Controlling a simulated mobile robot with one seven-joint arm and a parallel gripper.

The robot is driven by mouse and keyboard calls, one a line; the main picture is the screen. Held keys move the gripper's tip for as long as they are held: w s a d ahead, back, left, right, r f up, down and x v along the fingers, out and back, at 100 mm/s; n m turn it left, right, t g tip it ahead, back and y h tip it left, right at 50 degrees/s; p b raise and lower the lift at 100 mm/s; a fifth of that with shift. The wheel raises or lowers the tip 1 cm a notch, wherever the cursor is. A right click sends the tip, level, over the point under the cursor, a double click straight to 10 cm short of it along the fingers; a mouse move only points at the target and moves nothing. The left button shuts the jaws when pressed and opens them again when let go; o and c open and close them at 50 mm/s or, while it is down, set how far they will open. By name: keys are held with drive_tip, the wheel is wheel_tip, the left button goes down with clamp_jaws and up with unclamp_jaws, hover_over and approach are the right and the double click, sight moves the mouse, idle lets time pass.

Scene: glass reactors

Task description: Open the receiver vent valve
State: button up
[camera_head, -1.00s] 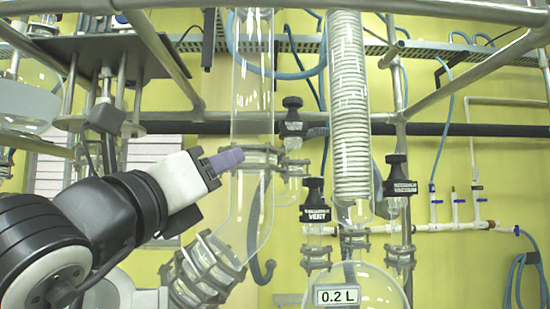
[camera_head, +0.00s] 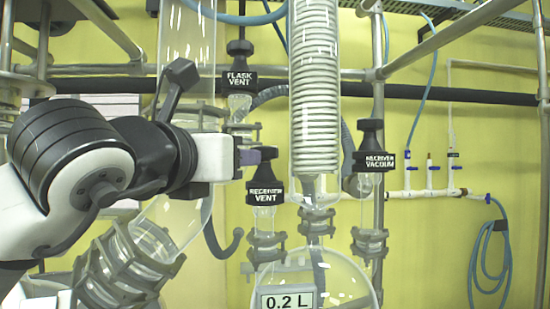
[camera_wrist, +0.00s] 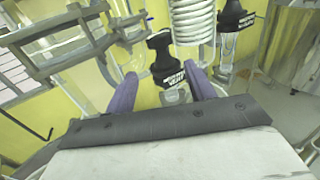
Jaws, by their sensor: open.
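The receiver vent valve (camera_head: 265,184) has a black knob and a label reading "RECEIVER VENT". It stands upright on a clear glass neck above the round 0.2 L flask. My gripper (camera_head: 262,156) reaches it from the left in the head view, and its purple finger overlaps the knob's top. In the wrist view my gripper (camera_wrist: 163,92) is open, with one purple finger on each side of the black valve knob (camera_wrist: 160,50). The valve's "VENT" label lies between the fingers. I cannot tell whether either finger touches it.
The flask vent valve (camera_head: 240,72) stands just above and behind my gripper. The receiver vacuum valve (camera_head: 372,150) is to the right, past the coiled glass condenser (camera_head: 315,90). The receiver flask (camera_head: 325,280) is below. Metal frame bars and glass tubing crowd the area.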

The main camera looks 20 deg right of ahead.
sight(265, 156)
drive_tip(key=p+x, duration=0.4)
drive_tip(key=x, duration=0.9)
drive_tip(key=shift+w+d+r+p, duration=0.1)
drive_tip(key=shift+w+d+p, duration=0.2)
drive_tip(key=c, duration=0.7)
